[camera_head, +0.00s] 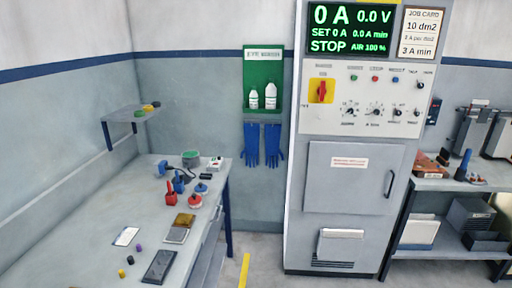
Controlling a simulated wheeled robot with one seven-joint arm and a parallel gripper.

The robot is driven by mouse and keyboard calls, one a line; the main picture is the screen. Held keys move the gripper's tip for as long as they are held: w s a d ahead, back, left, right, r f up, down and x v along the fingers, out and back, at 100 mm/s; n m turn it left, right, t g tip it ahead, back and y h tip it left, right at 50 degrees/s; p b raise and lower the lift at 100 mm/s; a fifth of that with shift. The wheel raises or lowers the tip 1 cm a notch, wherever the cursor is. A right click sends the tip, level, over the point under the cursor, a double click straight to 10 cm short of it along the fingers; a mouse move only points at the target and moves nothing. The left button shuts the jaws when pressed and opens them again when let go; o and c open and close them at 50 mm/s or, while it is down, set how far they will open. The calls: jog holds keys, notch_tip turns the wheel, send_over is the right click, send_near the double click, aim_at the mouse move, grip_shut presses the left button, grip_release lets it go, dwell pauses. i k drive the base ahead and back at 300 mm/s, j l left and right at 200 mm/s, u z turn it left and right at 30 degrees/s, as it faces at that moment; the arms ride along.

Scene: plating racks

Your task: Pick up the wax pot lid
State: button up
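I cannot tell for sure which thing is the wax pot lid. On the long grey bench (85,235) at left there are two small round things with white parts: a blue-topped one (202,188) and a red-topped one (195,201). A green-and-grey thing (190,160) stands further back, with a dark cable or handle in front of it. Any of these could be a pot or lid, but they are too small to tell. My gripper is not in view.
Red (170,194) and blue (179,183) bottles stand close by. A dark slab (159,266), card (126,236) and small coloured pieces lie in front.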

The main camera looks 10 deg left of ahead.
aim_at(187, 180)
jog(key=i+u, duration=0.1)
jog(key=i, duration=0.55)
jog(key=i+l+u, duration=0.1)
jog(key=i, duration=0.55)
jog(key=i+u, duration=0.25)
jog(key=u, duration=0.15)
jog(key=i+l+u, duration=0.1)
jog(key=i+u, duration=0.15)
jog(key=u, duration=0.15)
jog(key=i+l+u, duration=0.15)
jog(key=u, duration=0.25)
jog(key=i+l+u, duration=0.25)
jog(key=u, duration=0.15)
jog(key=i+l+u, duration=0.25)
jog(key=u, duration=0.2)
jog(key=i+l+u, duration=0.6)
jog(key=l+u, duration=0.25)
